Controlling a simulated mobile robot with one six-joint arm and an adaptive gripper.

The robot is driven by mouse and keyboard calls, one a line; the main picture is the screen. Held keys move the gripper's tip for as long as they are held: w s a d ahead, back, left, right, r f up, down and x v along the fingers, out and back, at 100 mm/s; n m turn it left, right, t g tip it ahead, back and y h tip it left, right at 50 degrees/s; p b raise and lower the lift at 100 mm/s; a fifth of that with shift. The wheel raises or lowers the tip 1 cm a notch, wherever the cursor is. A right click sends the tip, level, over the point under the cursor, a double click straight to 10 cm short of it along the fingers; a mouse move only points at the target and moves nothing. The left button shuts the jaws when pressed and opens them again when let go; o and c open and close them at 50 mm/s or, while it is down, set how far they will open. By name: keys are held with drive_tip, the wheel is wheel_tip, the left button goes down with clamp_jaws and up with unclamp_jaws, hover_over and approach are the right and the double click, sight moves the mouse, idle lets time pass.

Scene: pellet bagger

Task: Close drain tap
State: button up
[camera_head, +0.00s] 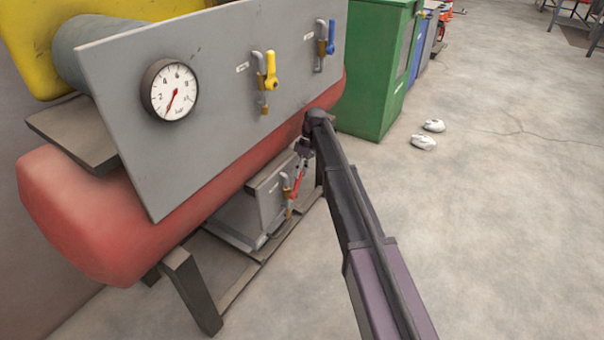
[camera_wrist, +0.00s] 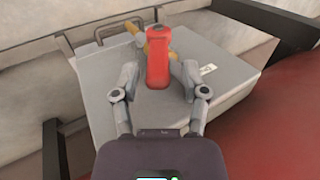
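The drain tap has a red lever handle (camera_head: 297,186), low on a grey box under the red tank in the head view. In the wrist view the red handle (camera_wrist: 158,62) points toward me, with a brass-coloured pipe part (camera_wrist: 158,38) behind it. My gripper (camera_wrist: 159,72) is open, with one finger on each side of the handle. A gap shows on the left; the right finger is close, and I cannot tell whether it touches. In the head view my gripper (camera_head: 303,149) is just above the handle, small and partly hidden by my arm.
The grey panel (camera_head: 215,90) above carries a gauge (camera_head: 170,90), a yellow-handled valve (camera_head: 270,70) and a blue-handled valve (camera_head: 330,38). The red tank (camera_head: 100,215) overhangs the tap. A green cabinet (camera_head: 375,75) stands behind. Open floor lies to the right, with two white lumps (camera_head: 424,142).

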drive_tip(key=shift+s+d, duration=0.1)
drive_tip(key=c, duration=0.3)
drive_tip(key=shift+s+d+r, duration=0.15)
drive_tip(key=shift+d, duration=0.1)
clamp_jaws()
drive_tip(key=s+d+r+m+t+h+p, duration=0.1)
drive_tip(key=s+d+r+m+p, duration=0.2)
drive_tip(key=s+d, duration=0.5)
drive_tip(key=s+d+r+m+t+h+p, duration=0.1)
drive_tip(key=s+d+r+m+p, duration=0.3)
drive_tip(key=s+d, duration=0.4)
drive_tip(key=s+d+r+m+t+p, duration=0.3)
drive_tip(key=s+d+r+m+p, duration=0.1)
drive_tip(key=s+d, duration=0.4)
drive_tip(key=s+m+p, duration=0.1)
drive_tip(key=p, duration=0.1)
drive_tip(key=shift+s+m+h+p, duration=0.3)
drive_tip(key=shift+h+p, duration=0.1)
drive_tip(key=shift+d, duration=0.15)
